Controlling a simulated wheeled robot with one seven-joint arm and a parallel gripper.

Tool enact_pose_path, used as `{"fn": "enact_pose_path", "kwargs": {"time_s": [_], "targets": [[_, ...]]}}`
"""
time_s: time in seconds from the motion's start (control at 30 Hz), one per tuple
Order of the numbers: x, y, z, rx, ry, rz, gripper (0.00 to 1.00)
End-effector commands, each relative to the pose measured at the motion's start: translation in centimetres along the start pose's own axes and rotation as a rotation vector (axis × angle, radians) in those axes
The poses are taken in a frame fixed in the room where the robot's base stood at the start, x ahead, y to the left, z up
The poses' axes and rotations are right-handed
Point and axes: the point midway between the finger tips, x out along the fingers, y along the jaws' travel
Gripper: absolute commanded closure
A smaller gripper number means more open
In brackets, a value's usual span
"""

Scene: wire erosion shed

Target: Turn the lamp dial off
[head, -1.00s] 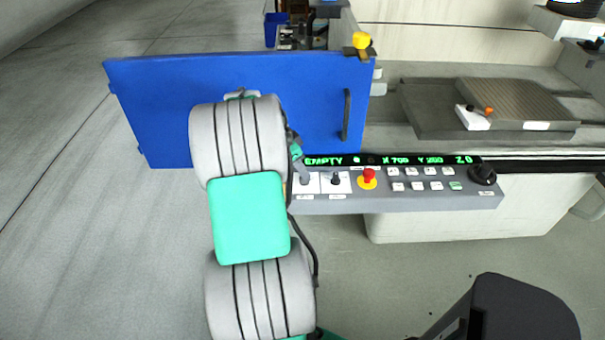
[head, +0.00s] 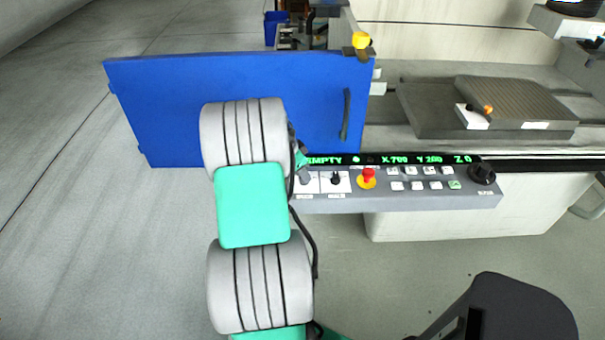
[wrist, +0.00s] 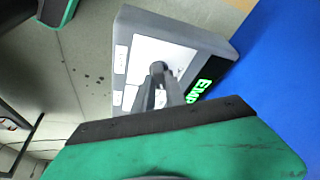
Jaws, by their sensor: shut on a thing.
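A grey control panel (head: 400,203) runs below the blue door. At its left end two small dials sit on white plates, and their labels are too small to read. My gripper (wrist: 161,88) is shut on the left dial (wrist: 157,68), whose dark top shows between the fingertips in the wrist view. In the head view my arm hides most of the gripper (head: 304,174) and much of that dial. The other dial (head: 336,179) stands free just to the right, its black pointer upright in the picture.
A red stop button on a yellow base (head: 368,178) is right of the dials, then several white buttons and a black knob (head: 482,173). A display strip (head: 425,159) reads EMPTY with X, Y and Z values. The blue door (head: 240,75) stands close behind my arm.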

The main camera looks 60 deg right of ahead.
Motion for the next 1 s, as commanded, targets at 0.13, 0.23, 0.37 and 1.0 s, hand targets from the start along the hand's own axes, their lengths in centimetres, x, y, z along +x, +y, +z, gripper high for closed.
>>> {"fn": "enact_pose_path", "kwargs": {"time_s": [0.13,0.23,0.37,1.0], "targets": [[0.02,0.07,0.01,0.000,0.000,0.002,1.00],[0.02,0.08,0.01,0.001,-0.001,0.002,1.00],[-0.04,0.20,0.14,0.000,-0.001,0.003,1.00],[0.32,0.45,-0.02,-0.266,-0.001,-0.108,1.00]]}}
